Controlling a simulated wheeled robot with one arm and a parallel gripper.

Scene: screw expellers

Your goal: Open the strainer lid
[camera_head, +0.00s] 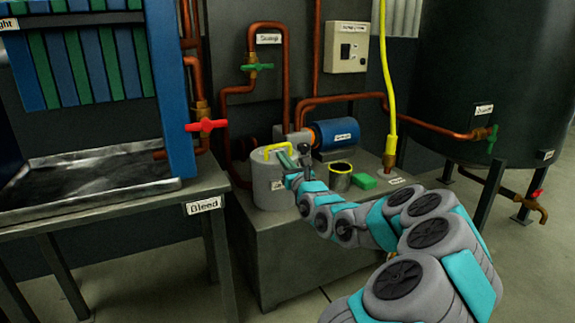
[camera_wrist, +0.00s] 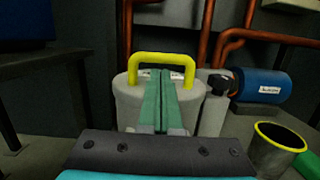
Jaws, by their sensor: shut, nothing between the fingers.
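The strainer (camera_head: 268,188) is a squat light-grey cylinder on the plinth, and it also shows in the wrist view (camera_wrist: 129,108). A yellow arched handle (camera_wrist: 135,66) stands on its top; in the head view the handle (camera_head: 267,151) is partly behind my gripper. The lid looks seated on the body, though my fingers hide much of its top. My gripper (camera_head: 291,167) reaches over the strainer from the right. In the wrist view its green fingers (camera_wrist: 160,73) are together and empty, with their tips in front of the handle's opening. I cannot tell whether they touch the handle.
A black knob (camera_wrist: 218,83) on a grey post stands right beside the strainer. The blue motor (camera_head: 336,135) is behind it. An open yellow-rimmed pot (camera_head: 340,180) and a green block (camera_head: 363,181) sit to the right. The tray table (camera_head: 120,203) is on the left.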

